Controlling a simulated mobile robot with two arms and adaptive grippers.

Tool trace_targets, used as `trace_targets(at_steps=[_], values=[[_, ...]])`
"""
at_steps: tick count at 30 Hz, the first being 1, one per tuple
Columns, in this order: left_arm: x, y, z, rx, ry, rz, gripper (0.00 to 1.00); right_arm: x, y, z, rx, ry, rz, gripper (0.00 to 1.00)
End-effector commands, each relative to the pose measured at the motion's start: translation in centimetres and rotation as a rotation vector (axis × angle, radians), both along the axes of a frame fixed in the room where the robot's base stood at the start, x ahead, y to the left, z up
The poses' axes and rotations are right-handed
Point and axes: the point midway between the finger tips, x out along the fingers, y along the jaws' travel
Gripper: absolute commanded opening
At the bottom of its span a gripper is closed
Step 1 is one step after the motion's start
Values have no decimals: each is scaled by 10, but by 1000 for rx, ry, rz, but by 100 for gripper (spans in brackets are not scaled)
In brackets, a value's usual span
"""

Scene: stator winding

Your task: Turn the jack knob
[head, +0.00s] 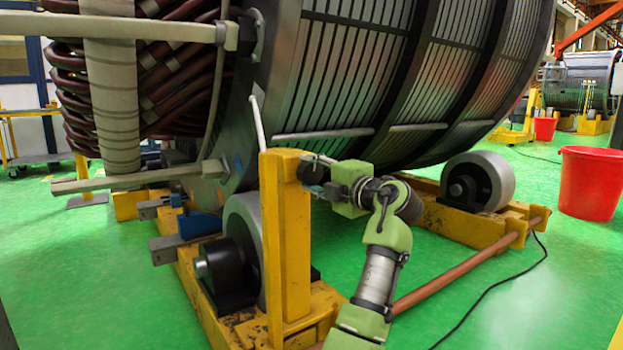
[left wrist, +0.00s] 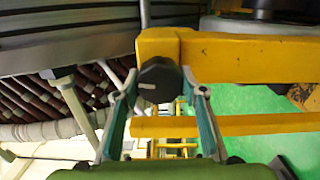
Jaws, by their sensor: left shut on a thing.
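The jack knob (left wrist: 159,80) is a black lobed knob on the end of a yellow beam, seen in the left wrist view. My left gripper (left wrist: 161,77) has one finger on each side of it and is shut on it. In the head view my left gripper (head: 313,176) is at the upper part of the yellow upright post (head: 285,245), on its right side. The knob is mostly hidden there by the fingers. My right gripper is not in view.
The large stator (head: 345,75) rests on rollers (head: 480,180) in a yellow frame just behind the post. A copper-coloured bar (head: 450,265) runs along the frame's front. A red bucket (head: 590,185) stands at the right, and a black cable lies on the green floor.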

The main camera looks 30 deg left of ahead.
Motion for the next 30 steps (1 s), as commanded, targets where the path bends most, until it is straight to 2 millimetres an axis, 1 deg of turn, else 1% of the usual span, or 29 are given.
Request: trace_targets(at_steps=[1, 6, 12, 27, 28, 29, 30], values=[[0, -1, -4, -16, -22, 1, 17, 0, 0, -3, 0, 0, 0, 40], [0, -1, -4, -48, -99, 2, 17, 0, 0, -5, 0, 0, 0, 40], [0, -1, -3, -68, -149, 2, 17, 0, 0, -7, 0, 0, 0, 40], [0, -1, -3, -76, -165, 1, 17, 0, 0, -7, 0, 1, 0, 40], [0, -1, -3, -76, -165, 1, 44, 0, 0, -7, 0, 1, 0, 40], [0, -1, -3, -76, -165, 1, 52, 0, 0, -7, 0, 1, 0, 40], [0, -1, -3, -75, -166, 2, 56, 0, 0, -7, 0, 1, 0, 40]])
